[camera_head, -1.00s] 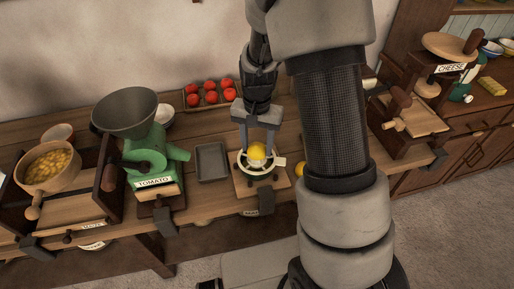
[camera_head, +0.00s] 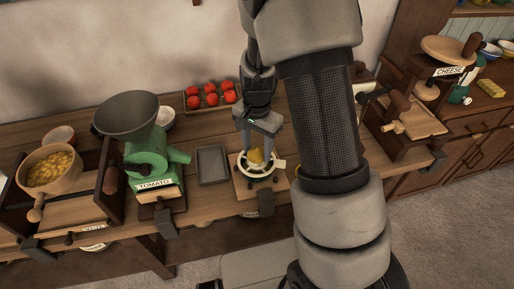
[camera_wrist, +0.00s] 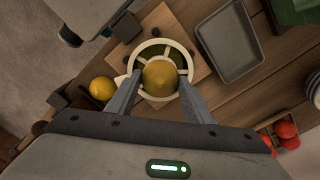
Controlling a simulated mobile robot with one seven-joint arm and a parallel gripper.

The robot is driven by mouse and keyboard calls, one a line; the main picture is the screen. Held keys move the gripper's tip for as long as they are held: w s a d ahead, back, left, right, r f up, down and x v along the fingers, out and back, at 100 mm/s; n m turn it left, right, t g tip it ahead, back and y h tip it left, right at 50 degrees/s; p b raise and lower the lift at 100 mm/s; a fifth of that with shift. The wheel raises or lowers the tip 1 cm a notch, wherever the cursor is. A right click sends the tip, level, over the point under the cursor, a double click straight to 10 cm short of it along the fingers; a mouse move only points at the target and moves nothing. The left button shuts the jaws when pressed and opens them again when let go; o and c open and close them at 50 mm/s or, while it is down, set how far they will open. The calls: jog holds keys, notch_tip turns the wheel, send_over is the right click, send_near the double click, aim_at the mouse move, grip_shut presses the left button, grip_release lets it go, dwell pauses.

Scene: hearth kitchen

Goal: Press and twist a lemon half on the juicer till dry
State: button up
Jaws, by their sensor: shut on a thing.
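The yellow lemon half (camera_head: 257,156) sits at the centre of the juicer (camera_head: 246,172), cut side hidden. It also shows in the wrist view (camera_wrist: 159,77), inside the juicer's pale ring (camera_wrist: 139,50). My gripper (camera_head: 258,150) reaches down from above with a finger on either side of the lemon half and is shut on it. The wrist view shows the two fingers (camera_wrist: 159,82) flanking it. The reamer under the lemon is hidden.
Another lemon (camera_wrist: 102,88) lies beside the juicer board. A grey tray (camera_head: 212,164) stands left of the juicer, with the green tomato mill (camera_head: 147,163) beyond it. A crate of tomatoes (camera_head: 210,96) is behind. A cheese grater (camera_head: 441,75) is far right.

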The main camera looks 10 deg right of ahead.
aim_at(257, 148)
jog(key=shift+r+p, duration=2.8)
jog(key=shift+r, duration=0.8)
